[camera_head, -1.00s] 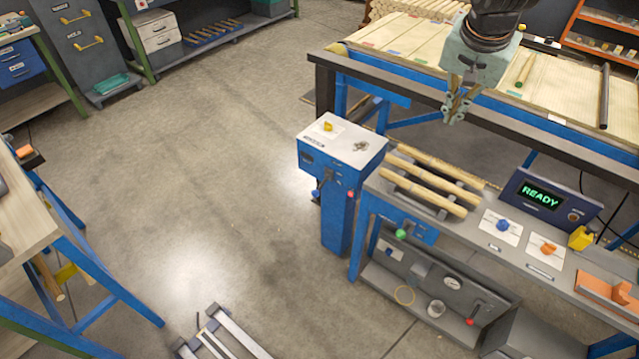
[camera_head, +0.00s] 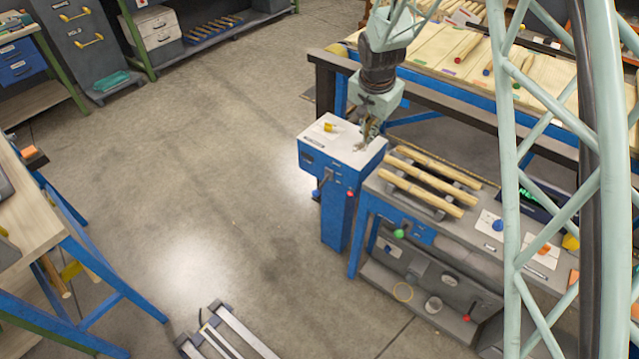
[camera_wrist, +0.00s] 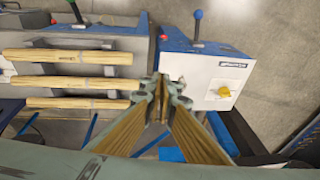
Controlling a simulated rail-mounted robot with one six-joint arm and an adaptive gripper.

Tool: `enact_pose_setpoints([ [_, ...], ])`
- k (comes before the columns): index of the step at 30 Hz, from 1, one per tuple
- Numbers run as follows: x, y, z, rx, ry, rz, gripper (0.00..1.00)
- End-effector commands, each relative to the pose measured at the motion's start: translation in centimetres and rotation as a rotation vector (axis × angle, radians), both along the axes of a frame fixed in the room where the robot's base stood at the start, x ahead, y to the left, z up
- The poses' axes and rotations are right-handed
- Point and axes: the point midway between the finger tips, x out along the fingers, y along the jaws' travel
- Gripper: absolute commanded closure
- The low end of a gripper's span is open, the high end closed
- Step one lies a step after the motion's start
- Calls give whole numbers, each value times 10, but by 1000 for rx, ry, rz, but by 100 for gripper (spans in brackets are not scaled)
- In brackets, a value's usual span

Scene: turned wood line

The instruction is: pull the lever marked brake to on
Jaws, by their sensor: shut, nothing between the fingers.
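My gripper (camera_head: 362,147) is shut and empty, pointing down by the right rear part of the blue pedestal's pale top (camera_head: 338,145). In the wrist view my gripper (camera_wrist: 162,110) shows beside that top's left edge. A lever with a blue knob (camera_head: 316,193) stands out from the pedestal's front; the knob also shows in the wrist view (camera_wrist: 197,15). A small red knob (camera_head: 350,194) is right of it. A green-knobbed lever (camera_head: 398,233) is on the bench front. A red-knobbed lever (camera_head: 467,318) is on the lower shelf. I cannot read which is marked brake.
A yellow knob (camera_head: 328,127) stands on the pedestal top. Turned wood rods (camera_head: 430,178) lie on the grey bench right of the pedestal. A dark rail (camera_head: 440,103) runs behind. The floor (camera_head: 220,190) left of the pedestal is clear.

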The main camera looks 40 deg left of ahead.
Motion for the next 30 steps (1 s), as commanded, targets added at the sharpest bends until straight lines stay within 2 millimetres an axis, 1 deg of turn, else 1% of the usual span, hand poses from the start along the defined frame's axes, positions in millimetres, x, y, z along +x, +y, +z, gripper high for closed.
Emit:
enact_pose_setpoints([
  [1, -4, 11, -10, -1, 6, 1, 100],
  [3, -9, 25, -23, 2, 12, -5, 100],
  [9, -25, 62, -62, 7, 30, -20, 100],
  [15, -44, 97, -101, 12, 47, -34, 100],
  [18, -53, 110, -117, 13, 54, -40, 100],
  [24, -63, 125, -136, 16, 61, -47, 100],
  [30, -65, 128, -139, 17, 63, -50, 100],
])
